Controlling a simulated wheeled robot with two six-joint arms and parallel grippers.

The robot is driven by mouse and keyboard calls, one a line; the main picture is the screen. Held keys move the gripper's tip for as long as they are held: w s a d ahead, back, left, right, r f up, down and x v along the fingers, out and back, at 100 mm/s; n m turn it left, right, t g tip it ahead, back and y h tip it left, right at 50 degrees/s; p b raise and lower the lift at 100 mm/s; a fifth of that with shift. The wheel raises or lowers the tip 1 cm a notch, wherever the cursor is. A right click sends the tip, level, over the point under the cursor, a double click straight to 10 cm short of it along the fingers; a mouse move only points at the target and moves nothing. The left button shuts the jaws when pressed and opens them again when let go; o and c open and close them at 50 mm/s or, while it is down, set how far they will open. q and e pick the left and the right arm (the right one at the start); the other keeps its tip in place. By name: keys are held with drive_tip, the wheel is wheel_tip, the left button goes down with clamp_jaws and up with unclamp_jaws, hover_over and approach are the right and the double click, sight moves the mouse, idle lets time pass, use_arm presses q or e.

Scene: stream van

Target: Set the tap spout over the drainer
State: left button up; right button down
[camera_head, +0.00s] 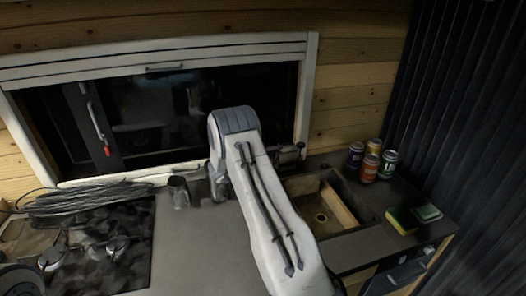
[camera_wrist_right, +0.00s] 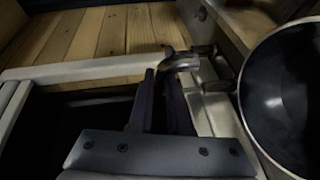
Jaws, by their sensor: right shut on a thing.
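My right gripper (camera_wrist_right: 166,80) is shut on the metal tap spout (camera_wrist_right: 180,62), with the dark fingertips meeting at it in the right wrist view. In the head view my right arm reaches to the back of the counter and hides most of this gripper. A dark part of the tap (camera_head: 291,153) shows to the right of the arm, behind the sink (camera_head: 322,208). I cannot clearly make out a separate drainer. My left gripper is out of view.
A dark metal cup (camera_head: 179,191) stands left of my arm; a large round vessel (camera_wrist_right: 285,95) fills the right of the wrist view. Several cans (camera_head: 369,168) and a sponge (camera_head: 401,220) are right of the sink. The window (camera_head: 150,105) is behind. Cable coils (camera_head: 80,199) lie left.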

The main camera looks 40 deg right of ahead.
drive_tip(key=shift+s+f, duration=0.1)
drive_tip(key=shift+s, duration=0.15)
drive_tip(key=c, duration=0.9)
unclamp_jaws()
drive_tip(key=shift+o, duration=0.2)
drive_tip(key=shift+w, duration=0.1)
drive_tip(key=shift+a, duration=0.3)
drive_tip(key=a+r+b, duration=0.1)
drive_tip(key=a+b, duration=0.1)
drive_tip(key=a, duration=0.7)
drive_tip(key=shift+w+a+r+b, duration=0.15)
drive_tip(key=shift+a+r+b, duration=0.15)
drive_tip(key=shift+a+b, duration=0.1)
